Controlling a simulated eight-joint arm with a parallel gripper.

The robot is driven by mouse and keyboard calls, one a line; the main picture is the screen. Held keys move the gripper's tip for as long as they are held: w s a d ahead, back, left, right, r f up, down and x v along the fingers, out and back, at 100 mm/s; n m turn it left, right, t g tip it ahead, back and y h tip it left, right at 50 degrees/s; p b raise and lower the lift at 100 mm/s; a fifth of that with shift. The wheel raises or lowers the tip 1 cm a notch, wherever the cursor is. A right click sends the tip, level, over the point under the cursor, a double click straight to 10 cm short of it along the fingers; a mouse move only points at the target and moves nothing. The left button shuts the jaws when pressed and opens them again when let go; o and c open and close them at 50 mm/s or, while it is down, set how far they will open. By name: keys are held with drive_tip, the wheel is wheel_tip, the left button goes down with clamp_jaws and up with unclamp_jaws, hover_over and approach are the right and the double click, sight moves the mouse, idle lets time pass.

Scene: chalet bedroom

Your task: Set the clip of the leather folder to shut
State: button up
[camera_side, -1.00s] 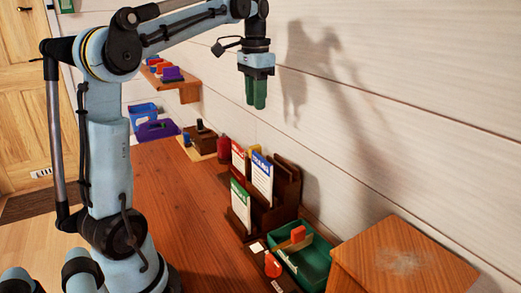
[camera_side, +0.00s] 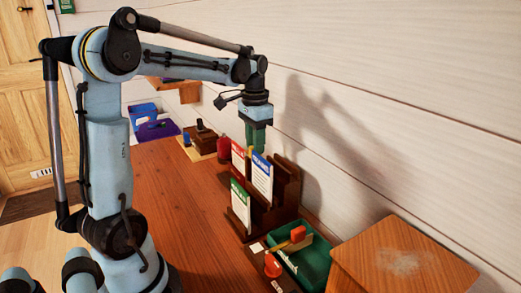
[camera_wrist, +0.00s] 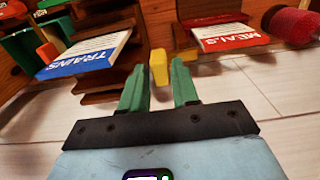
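My gripper (camera_side: 256,148) points down behind the cards of the dark brown rack (camera_side: 288,182). Its green fingers (camera_wrist: 160,66) are apart in the wrist view, with a small yellow piece (camera_wrist: 158,74) showing in the gap between them. I cannot tell if they touch it. The yellow piece is hidden in the side view now. I cannot make out for certain which dark brown part is the leather folder, or whether the yellow piece is its clip.
The rack holds a blue-headed TRAINS card (camera_wrist: 85,58), a red-headed MEALS card (camera_wrist: 232,37) and a green-headed card (camera_side: 240,205). A green tray (camera_side: 316,262) and wooden box (camera_side: 395,262) are in front. A red cylinder (camera_side: 223,148) stands behind. The wall is close.

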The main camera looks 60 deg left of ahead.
drive_tip(key=shift+f, duration=0.8)
clamp_jaws()
drive_tip(key=shift+a, duration=0.1)
